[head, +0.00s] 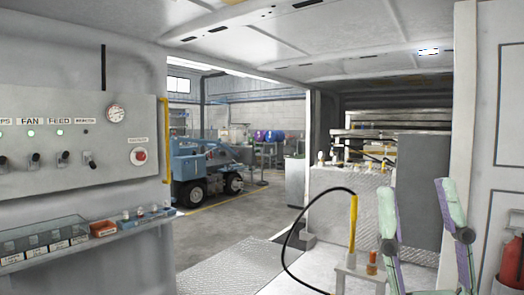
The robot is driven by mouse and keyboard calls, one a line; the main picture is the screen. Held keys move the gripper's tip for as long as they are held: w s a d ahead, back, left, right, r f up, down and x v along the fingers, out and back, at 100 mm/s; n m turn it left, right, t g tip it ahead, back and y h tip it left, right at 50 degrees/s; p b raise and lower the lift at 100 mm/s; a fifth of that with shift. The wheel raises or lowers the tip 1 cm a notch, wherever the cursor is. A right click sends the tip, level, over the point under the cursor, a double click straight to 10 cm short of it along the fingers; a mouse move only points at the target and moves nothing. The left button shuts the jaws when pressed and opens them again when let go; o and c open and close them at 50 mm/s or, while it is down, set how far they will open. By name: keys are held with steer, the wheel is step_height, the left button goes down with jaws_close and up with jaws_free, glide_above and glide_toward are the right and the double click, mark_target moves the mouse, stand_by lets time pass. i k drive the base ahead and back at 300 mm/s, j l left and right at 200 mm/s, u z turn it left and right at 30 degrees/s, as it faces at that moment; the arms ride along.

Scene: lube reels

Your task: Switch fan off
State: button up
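The grey control panel (105,165) is on the wall at the left of the head view. Its FAN label (30,121) sits above a lit green lamp (31,134). The dark fan switch (35,158) is below that lamp; its exact lever position is too small to tell. My gripper (416,192) is at the lower right, with its green and purple fingers pointing up and spread apart. It is open with nothing between the fingers, far to the right of the fan switch and not touching it.
The FEED switch (64,157) is just right of the fan switch, and a red button (140,156) is farther right. A shelf with bins (60,243) juts out below the panel. A small stand (360,276) with a yellow-handled tool and black hose is left of my gripper.

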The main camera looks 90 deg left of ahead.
mark_target(35, 158)
steer(key=u, duration=0.4)
steer(key=j+u, duration=0.1)
steer(key=u, duration=0.25)
steer(key=k+j+u, duration=0.1)
steer(key=u, duration=0.7)
steer(key=j+u, duration=0.25)
steer(key=u, duration=0.2)
steer(key=j+u, duration=0.25)
steer(key=u, duration=0.2)
steer(key=i+j+u, duration=0.15)
steer(key=u, duration=0.25)
steer(key=j, duration=0.05)
